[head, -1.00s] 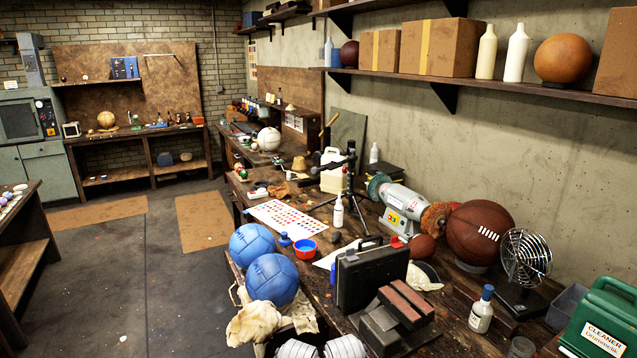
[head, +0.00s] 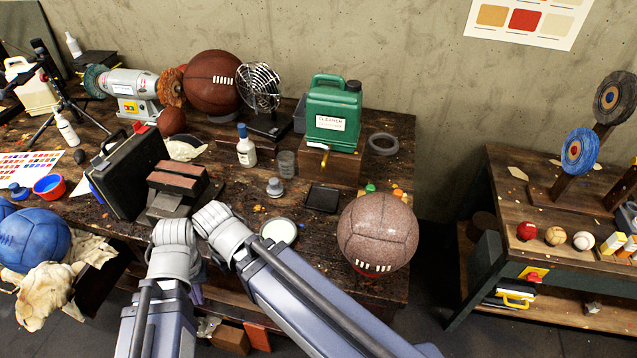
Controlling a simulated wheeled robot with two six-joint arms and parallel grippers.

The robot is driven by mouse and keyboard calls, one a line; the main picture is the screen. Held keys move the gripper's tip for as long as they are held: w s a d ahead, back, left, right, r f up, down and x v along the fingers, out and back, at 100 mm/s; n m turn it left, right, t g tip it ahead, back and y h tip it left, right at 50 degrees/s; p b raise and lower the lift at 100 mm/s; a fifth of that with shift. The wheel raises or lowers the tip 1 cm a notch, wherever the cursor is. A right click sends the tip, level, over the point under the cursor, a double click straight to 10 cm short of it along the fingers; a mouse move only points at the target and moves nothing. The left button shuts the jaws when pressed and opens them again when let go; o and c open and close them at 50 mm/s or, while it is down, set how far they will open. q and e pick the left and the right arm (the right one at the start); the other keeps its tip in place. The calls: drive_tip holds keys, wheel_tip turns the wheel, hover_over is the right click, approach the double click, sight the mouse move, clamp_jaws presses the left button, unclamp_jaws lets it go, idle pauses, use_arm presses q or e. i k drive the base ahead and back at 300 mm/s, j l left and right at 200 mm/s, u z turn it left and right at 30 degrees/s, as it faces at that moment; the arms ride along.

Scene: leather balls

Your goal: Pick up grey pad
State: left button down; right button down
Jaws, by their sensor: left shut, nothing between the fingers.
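Dark grey block-shaped pads (head: 166,206) lie on the workbench, beside a stand with reddish-brown blocks (head: 177,179) on top. I cannot tell for certain which piece is the grey pad. A flat dark square (head: 322,198) lies farther right on the bench. My left arm (head: 150,315) and right arm (head: 300,300) rise from the bottom, their pale grey joints in front of the bench edge. My left gripper is mostly hidden by the arm links, shut and empty, apart from the pads. My right gripper is out of view.
A black case (head: 128,175) stands left of the blocks. A small grey knob (head: 275,187), a round pale-topped tin (head: 279,231) and a speckled ball (head: 378,232) are to the right. A white bottle (head: 246,150) and green cleaner jug (head: 333,115) stand behind.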

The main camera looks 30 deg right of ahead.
sight(275, 189)
drive_tip(key=z, duration=0.65)
drive_tip(key=i+j+z, duration=0.25)
drive_tip(key=k+j, duration=0.2)
drive_tip(key=j+u, duration=0.25)
drive_tip(key=j, duration=0.3)
drive_tip(key=i+j+u, duration=0.1)
drive_tip(key=j+u, duration=0.15)
drive_tip(key=j, duration=0.3)
